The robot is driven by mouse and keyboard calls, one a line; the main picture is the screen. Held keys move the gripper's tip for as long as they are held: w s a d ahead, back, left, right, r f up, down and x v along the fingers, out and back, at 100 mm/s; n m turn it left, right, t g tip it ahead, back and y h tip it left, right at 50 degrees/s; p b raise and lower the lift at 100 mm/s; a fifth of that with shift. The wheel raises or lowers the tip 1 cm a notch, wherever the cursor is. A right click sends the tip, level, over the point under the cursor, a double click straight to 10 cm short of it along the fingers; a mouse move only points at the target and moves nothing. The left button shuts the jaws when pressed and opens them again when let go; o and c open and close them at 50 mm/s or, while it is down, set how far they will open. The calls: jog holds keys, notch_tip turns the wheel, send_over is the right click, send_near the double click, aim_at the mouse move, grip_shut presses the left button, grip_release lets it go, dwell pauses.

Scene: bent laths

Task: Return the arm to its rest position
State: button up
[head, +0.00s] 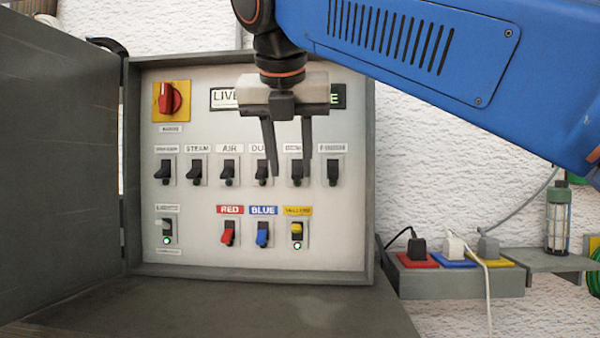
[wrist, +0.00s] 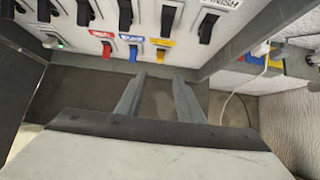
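My arm reaches in from the upper right of the head view, a large blue link with dark vents. My gripper (head: 290,178) hangs from it, fingers pointing down, in front of the switch panel (head: 350,120). The two dark fingers stand apart with nothing between them. They overlap the upper row of black switches in the head view and hide part of the labels. In the wrist view the open fingers (wrist: 160,95) point toward the panel's lower edge and a dark surface. I cannot tell the exact gap between fingertips and panel.
An open grey door (head: 60,150) stands left of the panel. A dark shelf (head: 230,305) lies below. The panel has a red rotary knob (head: 170,98) and red, blue and yellow switches. Plugs on coloured sockets (head: 455,258) and a lamp (head: 558,215) are at right.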

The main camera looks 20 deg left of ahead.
jog(key=w+d+f+m+g+h, duration=0.1)
jog(key=w+d+f+m, duration=0.1)
jog(key=d+f+m, duration=0.65)
jog(key=w+d+f+m, duration=0.1)
jog(key=d+f+m, duration=0.35)
jog(key=d, duration=0.75)
jog(key=w+d+f+m+g+h, duration=0.1)
jog(key=w+d+f+m, duration=0.1)
jog(key=d+f+m, duration=0.6)
jog(key=s+d+f+m, duration=0.5)
jog(key=d+f+m, duration=0.1)
jog(key=f, duration=0.3)
jog(key=s+d+f+m, duration=0.5)
jog(key=s+d+f, duration=0.1)
jog(key=f, duration=0.4)
jog(key=s+d+f+m, duration=0.5)
jog(key=d+f+m, duration=0.1)
jog(key=f, duration=0.4)
jog(key=shift+s+d+m+g, duration=0.3)
jog(key=shift+s+d+g, duration=0.1)
jog(key=shift+d, duration=0.25)
